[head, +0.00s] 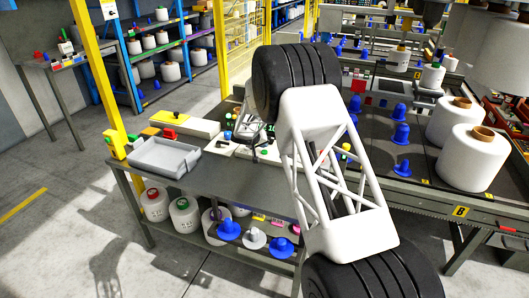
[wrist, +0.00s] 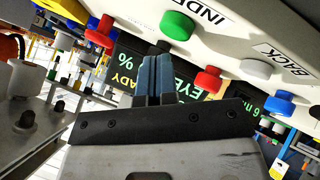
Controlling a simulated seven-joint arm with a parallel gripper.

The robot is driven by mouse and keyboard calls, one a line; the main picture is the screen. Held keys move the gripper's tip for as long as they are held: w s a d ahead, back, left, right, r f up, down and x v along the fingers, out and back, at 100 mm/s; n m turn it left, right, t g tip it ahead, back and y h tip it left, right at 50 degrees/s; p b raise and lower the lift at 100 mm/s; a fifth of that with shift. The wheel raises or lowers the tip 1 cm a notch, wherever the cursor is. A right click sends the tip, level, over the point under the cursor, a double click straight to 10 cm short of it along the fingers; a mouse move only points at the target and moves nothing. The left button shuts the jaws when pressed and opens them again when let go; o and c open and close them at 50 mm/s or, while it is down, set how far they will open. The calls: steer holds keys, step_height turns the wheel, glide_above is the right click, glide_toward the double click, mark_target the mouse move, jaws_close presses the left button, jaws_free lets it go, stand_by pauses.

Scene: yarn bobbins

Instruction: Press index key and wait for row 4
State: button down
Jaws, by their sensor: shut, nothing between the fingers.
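In the wrist view a pale control panel slants across the top. A green button (wrist: 177,25) sits beside a label reading "INDE", cut off by the frame edge; I take it as the index key. My gripper (wrist: 158,50) is shut and empty, its fingertips just below and left of the green button. I cannot tell whether they touch it. A dark display (wrist: 190,92) with green letters is partly hidden behind the fingers. A smaller display (wrist: 258,103) shows green characters; no row number is clear. In the head view my gripper (head: 254,141) is over the panel (head: 222,148), mostly hidden by my arm.
In the head view a grey tray (head: 165,155) sits left on the bench. Large white bobbins (head: 470,158) stand on the right table with blue cones (head: 401,135).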

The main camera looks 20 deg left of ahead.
mark_target(263, 151)
steer(key=shift+f, duration=0.95)
stand_by(1.5)
steer(key=shift+r, duration=0.95)
steer(key=shift+r, duration=2.5)
stand_by(1.8)
